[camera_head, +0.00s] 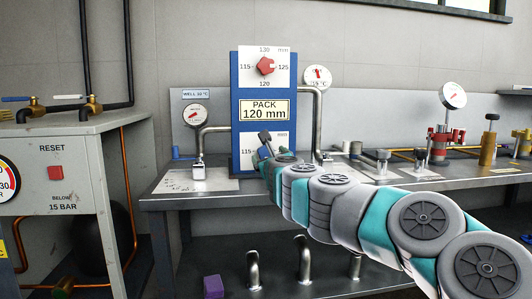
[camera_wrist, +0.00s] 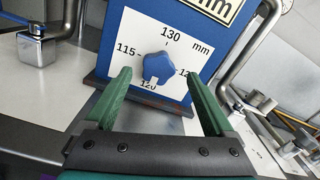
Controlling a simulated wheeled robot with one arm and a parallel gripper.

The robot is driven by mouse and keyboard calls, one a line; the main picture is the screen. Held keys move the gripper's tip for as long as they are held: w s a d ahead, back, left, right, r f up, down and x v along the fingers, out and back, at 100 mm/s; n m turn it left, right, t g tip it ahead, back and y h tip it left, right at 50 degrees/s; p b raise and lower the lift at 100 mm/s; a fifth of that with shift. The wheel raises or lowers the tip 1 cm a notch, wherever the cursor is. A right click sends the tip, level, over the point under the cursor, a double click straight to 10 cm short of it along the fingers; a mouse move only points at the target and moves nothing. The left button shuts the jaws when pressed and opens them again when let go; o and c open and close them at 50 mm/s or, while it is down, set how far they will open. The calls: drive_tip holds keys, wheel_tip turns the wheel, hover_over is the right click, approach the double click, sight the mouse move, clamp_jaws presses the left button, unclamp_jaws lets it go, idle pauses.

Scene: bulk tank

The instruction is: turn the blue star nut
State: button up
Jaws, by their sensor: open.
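The blue star nut (camera_wrist: 156,67) sits on a white dial plate marked 115, 120, 130 and a partly covered number at the right. A pale notch in its lower edge points down toward 120. My gripper (camera_wrist: 159,76) is open with green fingers, one to the left and one to the right of the nut in the wrist view. No contact shows; I cannot tell how far the fingertips are from the plate. In the head view my gripper (camera_head: 266,147) is in front of the lower white dial plate (camera_head: 252,138), and the nut is hidden behind it.
A red star nut (camera_head: 265,66) is on the upper dial of the blue panel (camera_head: 236,100), above a "PACK 120 mm" label (camera_head: 265,110). Bent pipes flank the panel. Valves and gauges stand on the bench (camera_head: 160,197) at the right; a grey cabinet (camera_head: 60,200) is left.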

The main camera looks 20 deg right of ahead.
sight(266, 152)
drive_tip(key=shift+x, duration=2.15)
drive_tip(key=shift+a, duration=0.1)
drive_tip(key=shift+c, duration=0.3)
drive_tip(key=c, duration=1.3)
